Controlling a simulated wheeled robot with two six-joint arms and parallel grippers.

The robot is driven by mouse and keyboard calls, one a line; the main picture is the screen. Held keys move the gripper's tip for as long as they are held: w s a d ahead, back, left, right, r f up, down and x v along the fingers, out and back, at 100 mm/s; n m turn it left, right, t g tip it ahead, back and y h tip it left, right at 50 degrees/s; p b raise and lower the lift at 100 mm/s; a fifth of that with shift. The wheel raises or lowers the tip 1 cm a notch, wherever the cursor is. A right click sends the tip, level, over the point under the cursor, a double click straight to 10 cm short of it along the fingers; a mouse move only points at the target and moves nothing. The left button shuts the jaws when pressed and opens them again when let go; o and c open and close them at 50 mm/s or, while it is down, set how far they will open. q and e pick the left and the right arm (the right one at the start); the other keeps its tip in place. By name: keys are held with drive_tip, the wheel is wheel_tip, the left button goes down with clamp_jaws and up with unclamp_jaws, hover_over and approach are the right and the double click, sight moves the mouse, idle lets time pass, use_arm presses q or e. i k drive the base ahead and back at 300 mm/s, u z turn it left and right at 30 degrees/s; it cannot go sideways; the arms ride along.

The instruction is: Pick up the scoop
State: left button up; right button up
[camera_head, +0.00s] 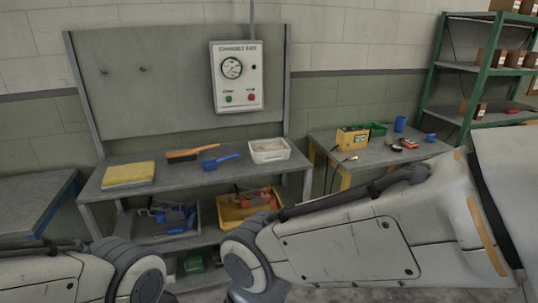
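A blue scoop (220,161) with a short handle lies on the top of the grey workbench (200,177), between an orange-handled brush (188,155) and a white tray (269,152). The scoop lies flat and nothing covers it. My left and right arms cross the bottom of the view, but neither gripper shows. No gripper is seen at or near the scoop.
A yellow stack of cloths or pads (128,174) lies at the bench's left. The lower shelf holds a grey bin (150,238) and a yellow bin (232,219) with tools. A gauge panel (237,77) hangs above. A side table (385,160) stands right.

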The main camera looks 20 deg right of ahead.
sight(211, 164)
drive_tip(key=u, duration=0.35)
drive_tip(key=i, duration=2.2)
drive_tip(key=u, duration=0.1)
